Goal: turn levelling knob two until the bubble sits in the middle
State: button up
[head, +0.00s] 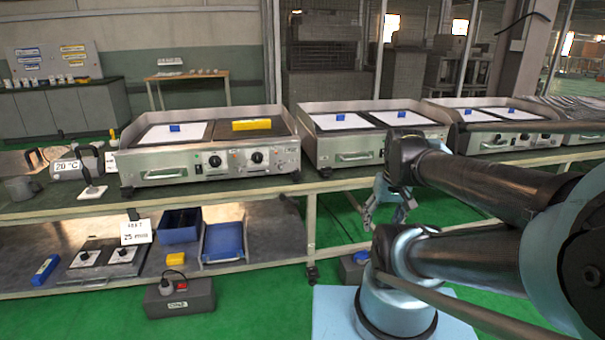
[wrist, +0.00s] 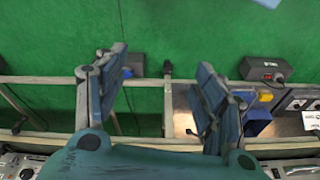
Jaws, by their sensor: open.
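My gripper (head: 388,212) is open and empty. In the head view it hangs with fingers down in front of the bench, right of the left griddle. In the wrist view the two blue-grey fingers of my gripper (wrist: 160,68) are spread over green floor and the bench frame. A yellow bar (head: 252,124), perhaps a spirit level, lies on the right plate of the left griddle (head: 165,161); no bubble can be made out. Two round front knobs show on that griddle, a left one (head: 215,161) and a right one (head: 257,157). I cannot tell which knob is levelling knob two.
More griddles stand along the bench, including a middle one (head: 330,150). The lower shelf holds a blue bin (head: 180,228), a "25" sign (head: 136,232) and flat plates. A grey box (head: 180,298) stands on the green floor. Open floor lies below my gripper.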

jog(key=w+a+r+n+y, duration=0.2)
jog(key=w+a, duration=0.1)
jog(key=w, duration=0.5)
jog(key=w+a+r+n+y, duration=0.2)
jog(key=w+a+n, duration=0.1)
jog(key=w, duration=0.5)
jog(key=w+a+r+n+y, duration=0.2)
jog(key=w+a, duration=0.1)
jog(key=w, duration=0.5)
jog(key=n+t+y, duration=0.2)
jog(key=n+y, duration=0.4)
send_near(297, 171)
jog(key=x, duration=0.7)
jog(key=shift+w+a+f, duration=0.1)
jog(key=shift+a+f, duration=0.15)
jog(key=c, duration=1.1)
